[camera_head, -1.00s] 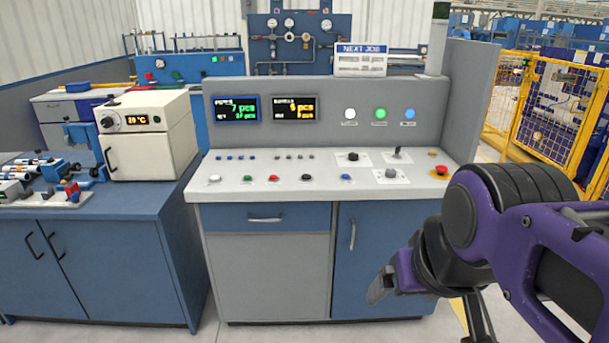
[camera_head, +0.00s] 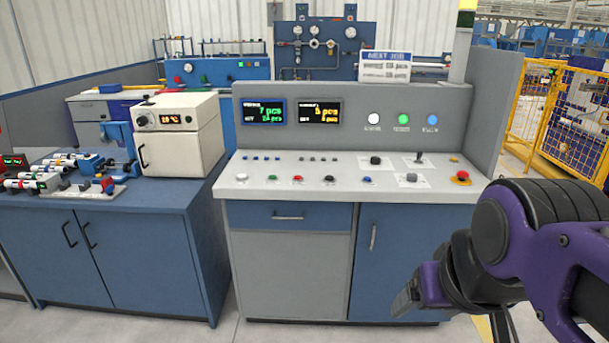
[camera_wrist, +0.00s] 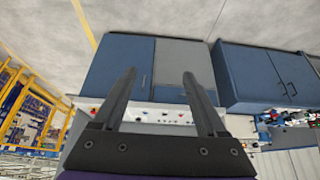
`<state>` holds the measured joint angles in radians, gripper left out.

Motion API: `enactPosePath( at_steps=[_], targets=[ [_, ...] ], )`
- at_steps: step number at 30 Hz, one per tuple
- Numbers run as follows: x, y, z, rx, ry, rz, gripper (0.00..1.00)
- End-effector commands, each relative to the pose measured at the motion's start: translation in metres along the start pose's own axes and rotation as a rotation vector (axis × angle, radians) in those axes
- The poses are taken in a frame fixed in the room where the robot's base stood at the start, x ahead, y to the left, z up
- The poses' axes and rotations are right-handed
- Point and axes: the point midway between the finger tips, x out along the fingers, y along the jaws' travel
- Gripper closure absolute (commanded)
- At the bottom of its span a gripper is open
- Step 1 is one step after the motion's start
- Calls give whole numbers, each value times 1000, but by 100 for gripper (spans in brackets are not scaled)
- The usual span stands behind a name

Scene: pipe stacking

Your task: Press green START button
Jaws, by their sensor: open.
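A small green button (camera_head: 272,178) sits on the sloped white top of the control console (camera_head: 400,190), between a white button (camera_head: 242,178) and a red button (camera_head: 298,179). Any label on it is too small to read. A round green light (camera_head: 403,119) shows on the upright panel behind. My gripper (camera_head: 405,303) is in front of the console's lower right cabinet, below the button level and well right of the green button. In the wrist view my gripper (camera_wrist: 158,80) has its two fingers spread apart with nothing between them. The console shows there upside down.
A red emergency-style button (camera_head: 462,176) sits at the console's right end. A blue workbench (camera_head: 130,235) with an oven-like box (camera_head: 180,133) and pipe parts stands at left. A yellow fence (camera_head: 565,110) is at right. Floor before the console is clear.

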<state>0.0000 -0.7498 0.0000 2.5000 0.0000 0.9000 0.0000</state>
Motion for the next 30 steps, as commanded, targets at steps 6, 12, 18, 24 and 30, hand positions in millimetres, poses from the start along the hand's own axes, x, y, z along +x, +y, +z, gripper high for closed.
enactPosePath(
  at_steps=[6,12,18,24,30],
  targets=[
    [0,0,0,0,0,0,67],
    [0,0,0,0,0,0,100],
    [0,0,0,0,0,0,100],
    [0,0,0,0,0,0,100],
    [0,0,0,0,0,0,100]
  ],
)
